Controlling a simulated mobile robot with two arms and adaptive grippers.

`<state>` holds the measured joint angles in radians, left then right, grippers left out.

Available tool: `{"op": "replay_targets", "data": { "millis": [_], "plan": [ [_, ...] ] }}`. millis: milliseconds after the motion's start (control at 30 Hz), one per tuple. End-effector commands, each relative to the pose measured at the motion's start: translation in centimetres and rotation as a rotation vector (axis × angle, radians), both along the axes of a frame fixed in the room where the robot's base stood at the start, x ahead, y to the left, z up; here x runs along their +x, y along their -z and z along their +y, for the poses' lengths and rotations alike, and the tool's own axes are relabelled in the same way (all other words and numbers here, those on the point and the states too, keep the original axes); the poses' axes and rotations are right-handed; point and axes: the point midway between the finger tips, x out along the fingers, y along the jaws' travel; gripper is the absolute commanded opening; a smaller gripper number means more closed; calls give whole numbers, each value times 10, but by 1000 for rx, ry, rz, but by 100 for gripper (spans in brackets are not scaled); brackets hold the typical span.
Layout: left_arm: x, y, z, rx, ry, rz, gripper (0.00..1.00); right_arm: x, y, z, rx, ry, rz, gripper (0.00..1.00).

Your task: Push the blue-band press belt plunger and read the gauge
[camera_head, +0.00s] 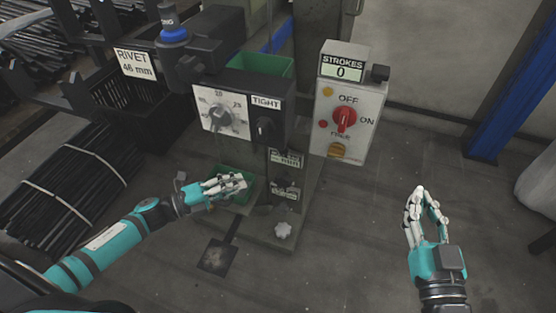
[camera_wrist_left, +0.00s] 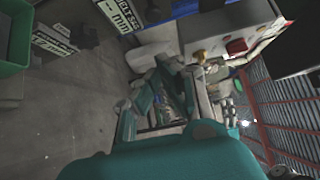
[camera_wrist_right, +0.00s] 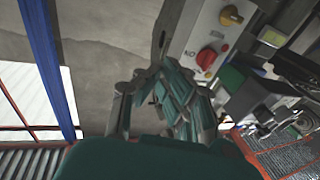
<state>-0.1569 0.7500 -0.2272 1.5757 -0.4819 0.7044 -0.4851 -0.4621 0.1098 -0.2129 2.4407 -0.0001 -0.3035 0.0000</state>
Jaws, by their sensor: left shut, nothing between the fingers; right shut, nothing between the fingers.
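The press stands in the middle of the head view, with a blue band (camera_head: 174,36) around a dark upright part at its upper left. A white dial (camera_head: 222,113) with a grey knob faces me, beside a black knob (camera_head: 265,130) under a TIGHT label. I cannot tell which part is the belt plunger. My left gripper (camera_head: 236,184) is shut and empty, below the dial and in front of a low green bin. My right gripper (camera_head: 421,192) is shut and empty, over the floor at the right, apart from the press. Both hands' fingers also show in their wrist views.
A control box (camera_head: 356,100) right of the dial has a red rotary switch (camera_head: 344,119) and a STROKES counter (camera_head: 343,69) reading 0. Dark rod bundles (camera_head: 60,190) lie at the left. A blue post (camera_head: 515,95) stands at the right.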

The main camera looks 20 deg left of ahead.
Motion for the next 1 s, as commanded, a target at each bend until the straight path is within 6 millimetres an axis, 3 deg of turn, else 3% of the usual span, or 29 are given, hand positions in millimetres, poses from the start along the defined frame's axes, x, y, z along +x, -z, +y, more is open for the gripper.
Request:
{"op": "replay_targets", "data": {
  "millis": [267,667,1000],
  "plan": [
    [15,1,-15,-2,-1,-2,0,-1,-13,2,22,-5,-82,0],
    [74,1,-76,-2,-2,-3,0,-22,-71,5,120,-26,-439,0],
    [106,2,-74,-1,-3,2,0,-54,-108,2,198,-39,-704,0]
  ]
}}
